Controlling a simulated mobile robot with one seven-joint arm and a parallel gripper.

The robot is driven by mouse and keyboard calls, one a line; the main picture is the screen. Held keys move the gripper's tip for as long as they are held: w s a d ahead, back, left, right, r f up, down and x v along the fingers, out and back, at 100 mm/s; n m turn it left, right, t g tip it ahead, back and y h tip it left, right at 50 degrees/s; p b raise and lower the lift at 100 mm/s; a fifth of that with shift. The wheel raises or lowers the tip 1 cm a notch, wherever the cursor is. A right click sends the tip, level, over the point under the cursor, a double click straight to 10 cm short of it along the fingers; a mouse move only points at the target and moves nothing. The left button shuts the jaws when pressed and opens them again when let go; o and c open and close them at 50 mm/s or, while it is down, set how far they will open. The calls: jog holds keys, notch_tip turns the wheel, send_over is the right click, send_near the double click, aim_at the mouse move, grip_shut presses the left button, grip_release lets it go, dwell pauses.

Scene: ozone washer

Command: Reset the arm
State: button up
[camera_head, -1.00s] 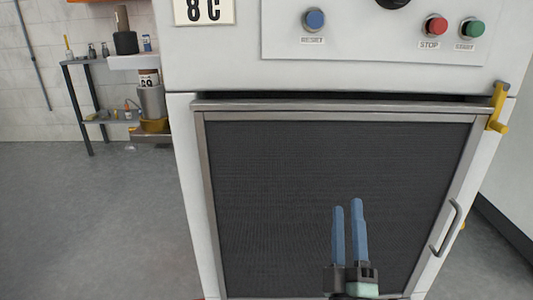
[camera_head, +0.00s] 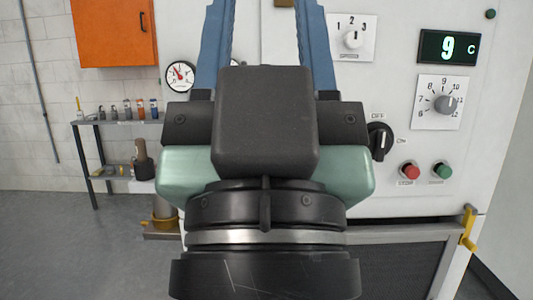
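My gripper (camera_head: 265,40) fills the middle of the head view, close to the camera, with its blue fingers pointing up. The fingers are spread wide apart with nothing seen between them, and their tips run out of the top of the picture. The white washer (camera_head: 375,95) stands behind it. The gripper body hides the middle of the washer's panel, and I cannot tell any contact with it. The dark door (camera_head: 395,270) shows only in part at the bottom right, with a yellow latch (camera_head: 467,230) at its upper right corner.
The panel carries a display (camera_head: 448,47) reading 9 C, a numbered dial (camera_head: 446,104), an OFF/ON knob (camera_head: 380,140), a red button (camera_head: 409,171), a green button (camera_head: 443,171) and a gauge (camera_head: 181,75). A shelf (camera_head: 110,123) with bottles stands left. Grey floor (camera_head: 60,240) is clear there.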

notch_tip(320, 180, up, 33)
jog(key=p, duration=3.1)
